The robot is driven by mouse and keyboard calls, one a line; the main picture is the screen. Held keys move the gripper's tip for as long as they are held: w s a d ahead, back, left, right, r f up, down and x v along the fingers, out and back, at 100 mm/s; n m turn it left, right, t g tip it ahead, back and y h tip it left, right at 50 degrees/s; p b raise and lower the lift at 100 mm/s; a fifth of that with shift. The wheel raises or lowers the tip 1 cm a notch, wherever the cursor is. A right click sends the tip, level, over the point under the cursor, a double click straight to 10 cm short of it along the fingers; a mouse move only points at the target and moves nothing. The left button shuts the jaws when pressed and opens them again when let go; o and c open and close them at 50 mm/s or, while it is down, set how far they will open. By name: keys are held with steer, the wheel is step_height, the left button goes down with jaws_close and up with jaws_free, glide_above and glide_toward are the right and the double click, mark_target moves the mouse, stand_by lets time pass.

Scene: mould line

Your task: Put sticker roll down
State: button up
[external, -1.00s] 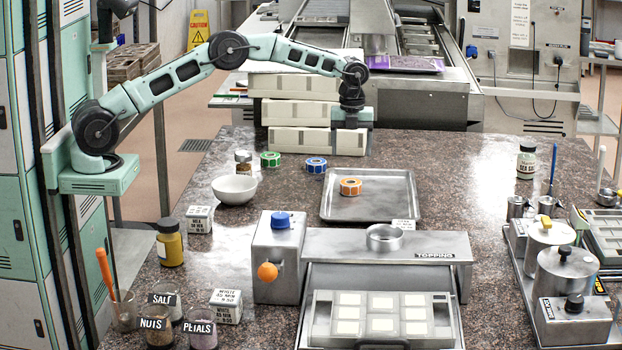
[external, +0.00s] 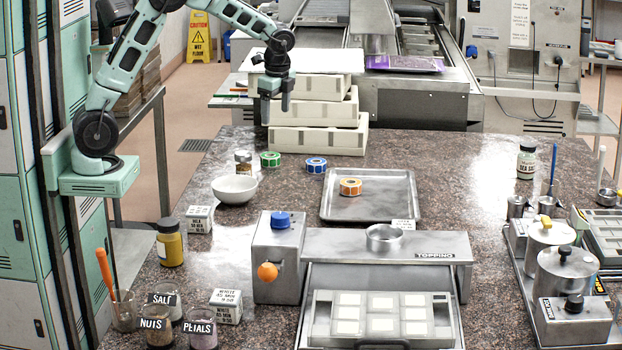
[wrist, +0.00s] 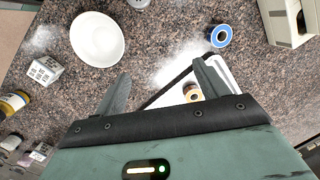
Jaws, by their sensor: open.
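An orange sticker roll (external: 350,187) lies flat on the metal tray (external: 328,207). A blue sticker roll (external: 316,164) and a green sticker roll (external: 270,159) rest on the stone counter behind and left of the tray. My gripper (external: 276,106) is open and empty, raised in front of the stacked white moulds. In the wrist view the open fingers (wrist: 162,72) have nothing between them. The blue roll (wrist: 221,37) shows beyond the right finger there. The orange roll (wrist: 193,92) shows beside that finger, and the finger hides part of the tray.
A white bowl (external: 234,189) and a small jar (external: 243,162) stand left of the rolls. The stacked white moulds (external: 318,140) stand at the counter's back. The topping machine (external: 375,247) is in front of the tray. The counter right of the tray is largely clear.

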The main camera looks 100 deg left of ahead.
steer(key=s+d+f+n, duration=0.1)
steer(key=s+d+n, duration=0.2)
steer(key=s, duration=0.5)
steer(key=s+d+f+n, duration=0.1)
steer(key=s+d+n, duration=0.2)
steer(key=s+n, duration=0.3)
steer(key=s+d+f+n+h, duration=0.1)
steer(key=s+d+n, duration=0.2)
steer(key=s, duration=0.8)
steer(key=shift+s+d+n+t, duration=0.2)
steer(key=shift+n+t, duration=0.2)
steer(key=shift+n, duration=0.3)
steer(key=shift+o, duration=0.5)
steer(key=shift+a, duration=0.1)
steer(key=n+p, duration=0.3)
steer(key=n, duration=0.7)
glide_above(270, 154)
steer(key=d, duration=0.1)
steer(key=shift+h, duration=0.4)
step_height(270, 154, down, 12)
steer(key=shift+w+d+r, duration=0.1)
steer(key=shift+d, duration=0.05)
steer(key=shift+f+p, duration=1.05)
steer(key=shift+f, duration=1.75)
steer(key=c, duration=1.1)
